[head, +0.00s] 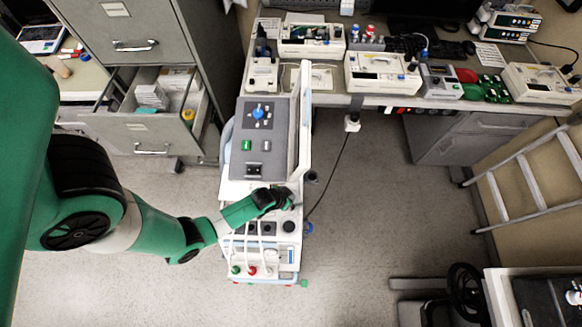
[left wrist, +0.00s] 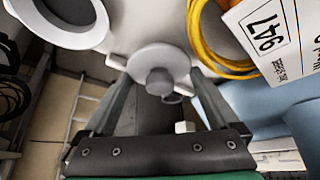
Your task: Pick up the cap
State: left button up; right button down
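In the left wrist view a light grey disc with a darker round knob at its middle, which looks like the cap (left wrist: 158,80), lies ahead between my two fingers. My left gripper (left wrist: 160,92) is open, with one finger on each side of the knob and a visible gap to it. I cannot tell whether the fingertips touch the disc's rim. In the head view my left gripper (head: 284,196) is over the middle of the white and grey medical cart (head: 265,145), by its right edge. The cap cannot be made out for sure there. My right gripper is not in view.
The cart's raised panel (head: 303,125) stands just behind my left gripper. Several pumps, one a white unit (head: 382,73), line the desk at the back. An open drawer (head: 150,128) is at left, a ladder (head: 530,175) at right. Yellow tubing (left wrist: 207,45) and a white ring (left wrist: 62,22) flank the cap.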

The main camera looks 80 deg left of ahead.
pick_arm(q)
jog(key=c, duration=1.2)
jog(key=shift+s+d+r+p, duration=0.15)
jog(key=shift+s+r+p, duration=0.2)
jog(key=shift+r, duration=0.05)
jog(key=s+d+r+p, duration=0.1)
jog(key=s+d+r, duration=0.1)
jog(key=s, duration=0.2)
jog(key=s+d+r+p, duration=0.1)
jog(key=s+d+r, duration=0.1)
jog(key=s, duration=0.1)
jog(key=s+d+r+p, duration=0.1)
jog(key=s+d+r, duration=0.1)
jog(key=s+r, duration=0.1)
jog(key=shift+s+d+r, duration=0.1)
jog(key=shift+s, duration=0.75)
